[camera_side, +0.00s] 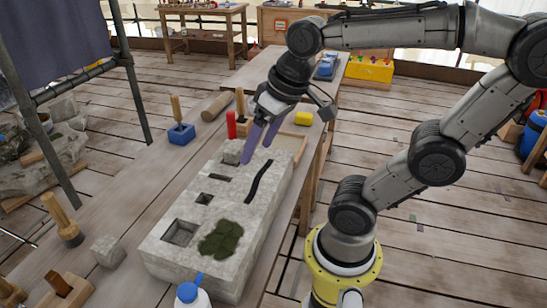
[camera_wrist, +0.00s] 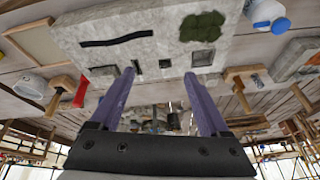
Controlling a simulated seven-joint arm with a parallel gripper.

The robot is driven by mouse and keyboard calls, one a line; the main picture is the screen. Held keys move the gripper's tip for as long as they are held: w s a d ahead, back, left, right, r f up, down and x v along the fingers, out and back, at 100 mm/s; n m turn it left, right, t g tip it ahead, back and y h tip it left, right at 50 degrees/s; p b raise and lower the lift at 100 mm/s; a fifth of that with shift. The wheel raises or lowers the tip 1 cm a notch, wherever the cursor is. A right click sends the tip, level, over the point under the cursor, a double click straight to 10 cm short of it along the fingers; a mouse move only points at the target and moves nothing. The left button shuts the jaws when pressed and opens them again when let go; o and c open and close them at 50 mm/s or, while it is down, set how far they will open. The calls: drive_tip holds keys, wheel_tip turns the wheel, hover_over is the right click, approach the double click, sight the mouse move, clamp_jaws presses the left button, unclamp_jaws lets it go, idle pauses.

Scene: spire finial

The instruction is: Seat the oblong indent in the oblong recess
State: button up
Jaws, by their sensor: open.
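A pale stone block (camera_side: 262,215) lies on the bench and also fills the top of the wrist view (camera_wrist: 85,25). Its top has a narrow oblong recess (camera_side: 220,178), a small square recess (camera_side: 204,198) and a large square recess (camera_side: 181,232). A small grey stone piece (camera_side: 232,152) is at the block's far end; how deep it sits is unclear. I cannot tell which piece is the oblong indent. My gripper (camera_side: 258,158) is open, its purple fingers pointing down above the far end. No piece shows between the fingers in the wrist view (camera_wrist: 159,75).
A black wavy strip (camera_side: 259,182) and green moss (camera_side: 221,239) are on the block's top. A loose stone cube (camera_side: 108,251), a mallet (camera_side: 63,222) and a white bottle (camera_side: 192,296) stand nearby.

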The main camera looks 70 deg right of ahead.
drive_tip(key=s+f+n, duration=0.1)
drive_tip(key=s+a+f+n+t, duration=0.1)
drive_tip(key=s, duration=0.1)
drive_tip(key=shift+s+a+n, duration=0.1)
drive_tip(key=shift+a+n, duration=0.1)
drive_tip(key=shift+n, duration=0.2)
idle(1.0)
